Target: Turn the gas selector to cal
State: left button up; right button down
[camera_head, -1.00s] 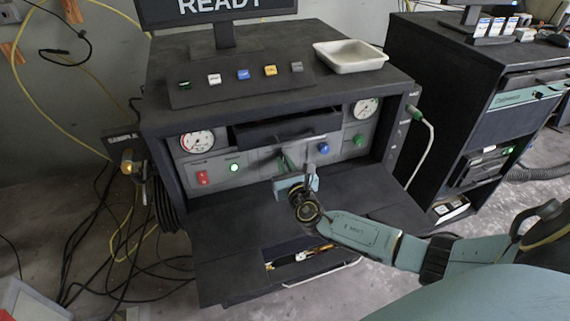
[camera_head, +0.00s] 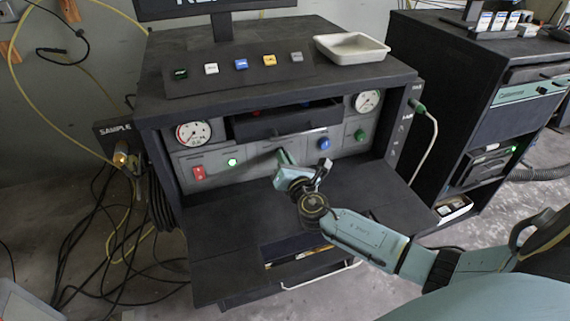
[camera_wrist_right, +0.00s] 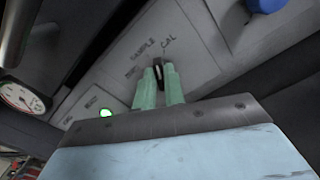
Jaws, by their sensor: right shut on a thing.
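The gas selector is a small dark knob with a white line (camera_wrist_right: 158,72) on the grey front panel, seen in the right wrist view. The printed words SAMPLE and CAL stand just beyond it on the panel. My right gripper (camera_wrist_right: 160,82) is shut on this knob, with one pale green finger on each side. Which mark the knob points at I cannot tell for sure. In the head view my right gripper (camera_head: 281,157) reaches the panel's middle, with its wrist tilted, and hides the knob. My left gripper is not in view.
On the panel are a red switch (camera_head: 199,173), a lit green lamp (camera_head: 232,162), a blue knob (camera_head: 324,144), a green knob (camera_head: 361,135) and two gauges. A dark open drawer (camera_head: 287,124) sits above the gripper. A flat shelf (camera_head: 235,220) lies below.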

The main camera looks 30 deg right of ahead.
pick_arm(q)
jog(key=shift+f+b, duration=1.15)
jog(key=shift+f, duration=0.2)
pick_arm(e)
jog(key=shift+d+f+m, duration=0.1)
jog(key=shift+m, duration=2.1)
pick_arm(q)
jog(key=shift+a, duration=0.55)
pick_arm(e)
jog(key=c, duration=1.5)
grip_release()
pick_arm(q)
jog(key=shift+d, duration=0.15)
pick_arm(e)
jog(key=shift+s, duration=0.1)
